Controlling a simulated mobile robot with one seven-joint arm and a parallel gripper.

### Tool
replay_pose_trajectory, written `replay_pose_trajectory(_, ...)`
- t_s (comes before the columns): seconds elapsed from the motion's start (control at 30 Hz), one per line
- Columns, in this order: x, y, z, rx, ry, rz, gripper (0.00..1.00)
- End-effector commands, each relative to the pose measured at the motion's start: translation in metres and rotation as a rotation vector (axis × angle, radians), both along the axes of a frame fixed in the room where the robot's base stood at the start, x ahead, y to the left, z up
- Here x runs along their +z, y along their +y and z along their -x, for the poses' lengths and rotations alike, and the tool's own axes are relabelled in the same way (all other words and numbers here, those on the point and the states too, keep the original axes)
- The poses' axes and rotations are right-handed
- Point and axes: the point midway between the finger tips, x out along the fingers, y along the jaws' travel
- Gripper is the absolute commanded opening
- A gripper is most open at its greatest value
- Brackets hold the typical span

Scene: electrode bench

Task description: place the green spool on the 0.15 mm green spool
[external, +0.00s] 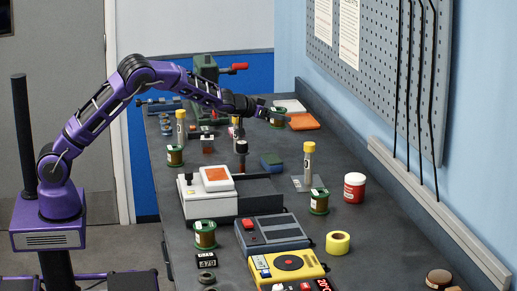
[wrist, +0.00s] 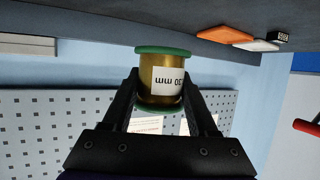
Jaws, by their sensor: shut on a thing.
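My gripper (external: 262,112) is at the far part of the bench, held above it. It is shut on a green spool (external: 277,120) with green flanges and gold wire. In the wrist view the held spool (wrist: 160,68) sits between the two fingers (wrist: 160,92); its white label is upside down and seems to end in "30 mm". Three other green-flanged spools stand on the bench: one at the left edge (external: 175,156), one right of centre (external: 319,208) and one at the front left (external: 205,240). Their labels are too small to read, so I cannot tell which is 0.15 mm.
A white device with an orange top (external: 216,178) and a grey box (external: 270,233) fill the middle. Yellow-topped posts (external: 309,163), a red-and-white jar (external: 354,188) and a yellow tape roll (external: 338,243) stand around. A pegboard (external: 380,65) with hanging black rods is on the right wall.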

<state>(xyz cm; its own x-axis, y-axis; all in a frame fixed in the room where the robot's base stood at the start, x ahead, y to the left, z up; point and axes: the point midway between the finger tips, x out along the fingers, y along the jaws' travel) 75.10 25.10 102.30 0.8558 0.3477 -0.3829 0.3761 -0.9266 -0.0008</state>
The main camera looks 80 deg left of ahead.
Motion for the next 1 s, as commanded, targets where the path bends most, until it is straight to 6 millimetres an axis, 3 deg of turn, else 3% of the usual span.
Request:
replay_pose_trajectory(0.03,0.009,-0.019,-0.001,-0.038,-0.006,0.003,0.00)
replay_pose_trajectory(0.27,0.020,-0.113,0.008,-0.250,-0.010,0.002,0.00)
replay_pose_trajectory(0.47,0.028,-0.207,0.033,-0.469,-0.014,0.003,0.00)
replay_pose_trajectory(0.7,0.036,-0.320,0.087,-0.751,-0.018,0.005,0.00)
replay_pose_trajectory(1.0,0.046,-0.436,0.181,-1.089,-0.024,0.010,0.00)
